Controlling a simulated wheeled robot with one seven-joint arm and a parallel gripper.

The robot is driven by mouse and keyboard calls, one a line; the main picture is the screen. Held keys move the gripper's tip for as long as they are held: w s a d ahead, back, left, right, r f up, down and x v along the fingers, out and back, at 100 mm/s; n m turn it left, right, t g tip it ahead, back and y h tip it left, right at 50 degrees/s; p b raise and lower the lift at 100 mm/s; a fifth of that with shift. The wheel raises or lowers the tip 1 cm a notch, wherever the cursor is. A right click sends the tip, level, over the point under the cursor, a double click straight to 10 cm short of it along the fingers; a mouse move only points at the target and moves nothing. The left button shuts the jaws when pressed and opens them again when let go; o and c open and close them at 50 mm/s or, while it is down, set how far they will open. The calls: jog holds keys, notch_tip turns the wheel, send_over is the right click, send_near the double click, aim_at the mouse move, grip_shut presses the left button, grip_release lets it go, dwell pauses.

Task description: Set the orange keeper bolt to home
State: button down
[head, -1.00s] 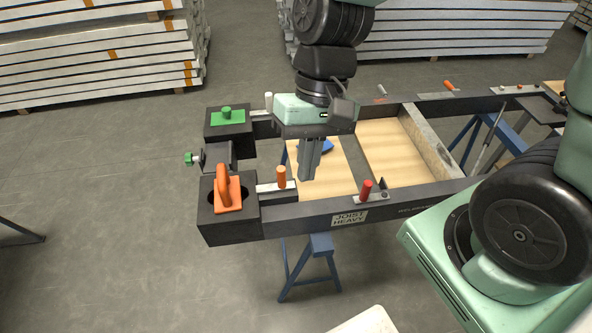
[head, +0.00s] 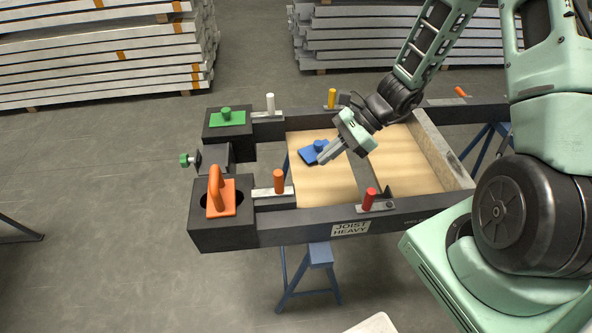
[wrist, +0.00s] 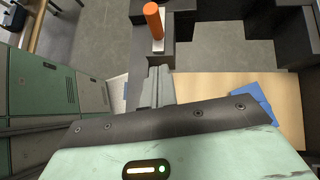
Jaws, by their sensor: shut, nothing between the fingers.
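The orange keeper bolt (head: 279,181) is an upright orange knob on a light metal strip, at the near left of the dark frame. It also shows at the top of the wrist view (wrist: 153,20). My gripper (head: 322,160) is shut and empty. It is above the pale wooden panel inside the frame, right of and behind the orange bolt and apart from it. In the wrist view the closed fingers (wrist: 157,85) point toward the bolt.
An orange-handled block (head: 221,197) sits on the near left corner, a green one (head: 227,118) on the far left. A red knob (head: 369,198), white knob (head: 270,104) and yellow knob (head: 332,98) stand on the frame. A blue piece (head: 313,152) lies beside my gripper.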

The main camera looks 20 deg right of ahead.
aim_at(277, 174)
jog(key=a+f+p, duration=0.1)
jog(key=a+f, duration=0.2)
jog(key=a, duration=0.5)
jog(key=shift+w+f, duration=0.25)
jog(key=shift+w, duration=0.2)
jog(key=a+b, duration=0.1)
jog(key=w+a, duration=0.1)
jog(key=a, duration=0.1)
jog(key=shift+a+f+b, duration=0.2)
jog(key=shift+b, duration=0.2)
jog(key=shift+w+a+r, duration=0.1)
jog(key=shift+a+r, duration=0.15)
jog(key=shift+a, duration=0.1)
